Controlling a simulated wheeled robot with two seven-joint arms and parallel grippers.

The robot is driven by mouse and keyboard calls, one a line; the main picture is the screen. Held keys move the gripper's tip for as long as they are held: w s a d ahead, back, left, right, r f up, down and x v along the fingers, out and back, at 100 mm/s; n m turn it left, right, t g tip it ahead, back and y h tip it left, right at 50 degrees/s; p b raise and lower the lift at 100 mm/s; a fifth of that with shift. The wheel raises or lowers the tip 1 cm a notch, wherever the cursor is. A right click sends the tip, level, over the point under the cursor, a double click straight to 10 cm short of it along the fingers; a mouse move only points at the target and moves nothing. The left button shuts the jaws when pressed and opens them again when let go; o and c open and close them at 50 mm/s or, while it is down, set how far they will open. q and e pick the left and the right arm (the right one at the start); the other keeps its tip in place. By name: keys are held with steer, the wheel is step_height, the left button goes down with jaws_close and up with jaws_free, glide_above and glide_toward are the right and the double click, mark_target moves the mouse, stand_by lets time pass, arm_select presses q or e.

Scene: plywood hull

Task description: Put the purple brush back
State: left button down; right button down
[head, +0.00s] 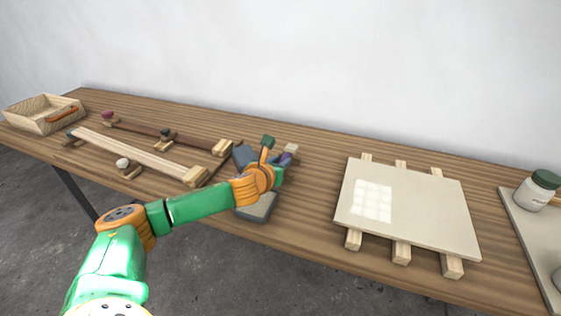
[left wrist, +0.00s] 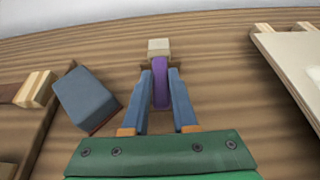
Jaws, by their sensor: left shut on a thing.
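The purple brush (left wrist: 160,88) lies between the two blue fingers of my left gripper (left wrist: 160,72), which is shut on it. A pale beige block (left wrist: 158,46) shows at its far end; I cannot tell whether it is the brush head or a separate piece. In the head view the purple part (head: 286,158) shows just past my left gripper (head: 281,166), low over the middle of the bench. The wrist hides most of the brush there. I cannot tell whether the brush touches the bench. My right gripper is not in view.
A blue-grey block (left wrist: 85,97) stands left of the gripper, and a grey tray (head: 257,208) lies under my wrist. Wooden strips (head: 140,151) on blocks lie left. A pale panel (head: 420,205) rests on battens at right. A wooden box (head: 40,122) stands far left, a jar (head: 535,192) far right.

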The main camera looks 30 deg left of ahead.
arm_select(q)
steer(key=shift+f, duration=0.25)
steer(key=c, duration=0.7)
jaws_free()
steer(key=shift+r, duration=0.15)
steer(key=v, duration=1.2)
steer(key=shift+s+r, duration=0.1)
steer(key=shift+r, duration=0.15)
